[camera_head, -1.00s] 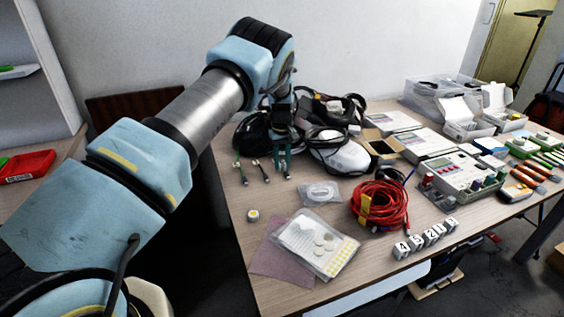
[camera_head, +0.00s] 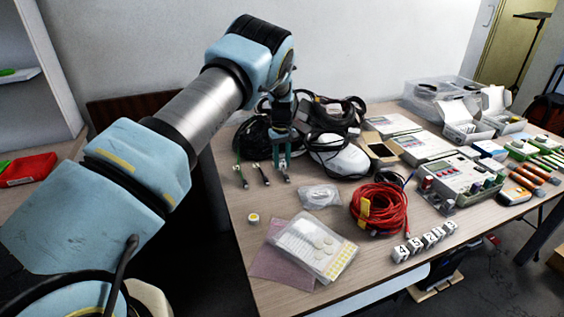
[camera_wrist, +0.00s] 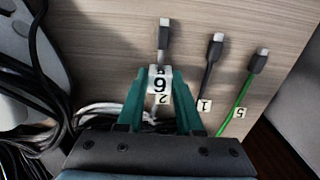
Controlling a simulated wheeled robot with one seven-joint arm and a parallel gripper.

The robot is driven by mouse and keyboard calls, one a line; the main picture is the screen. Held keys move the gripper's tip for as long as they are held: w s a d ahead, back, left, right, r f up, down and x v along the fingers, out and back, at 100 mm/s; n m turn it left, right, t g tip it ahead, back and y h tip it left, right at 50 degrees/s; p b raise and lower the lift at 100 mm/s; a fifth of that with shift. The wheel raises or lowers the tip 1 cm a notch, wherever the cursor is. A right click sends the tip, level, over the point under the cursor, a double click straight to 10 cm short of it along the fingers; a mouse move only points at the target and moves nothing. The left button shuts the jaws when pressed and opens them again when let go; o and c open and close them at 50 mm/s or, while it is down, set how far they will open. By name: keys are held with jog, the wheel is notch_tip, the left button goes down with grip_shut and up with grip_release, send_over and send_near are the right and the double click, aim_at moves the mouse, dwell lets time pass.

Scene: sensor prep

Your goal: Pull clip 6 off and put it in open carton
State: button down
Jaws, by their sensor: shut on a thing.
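Clip 6 (camera_wrist: 159,84) is a small white block with a black 6, at the cable with the grey-white plug (camera_wrist: 164,24) in the wrist view. My gripper (camera_wrist: 160,72) has teal fingers, shut on clip 6 from both sides. A white tag marked 2 (camera_wrist: 163,99) shows just behind the clip. In the head view my gripper (camera_head: 282,164) is low at the table's back left, where the clip is too small to make out. Two white cartons with raised flaps, one (camera_head: 466,134) left of the other (camera_head: 502,124), stand open at the back right.
Beside the gripper lie a black cable tagged 1 (camera_wrist: 204,104) and a green cable tagged 5 (camera_wrist: 238,112). A small brown box (camera_head: 381,150) also stands open.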

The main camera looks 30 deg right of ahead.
aim_at(282, 162)
jog(key=shift+r+p, duration=0.8)
jog(key=shift+r, duration=0.95)
dwell(0.3)
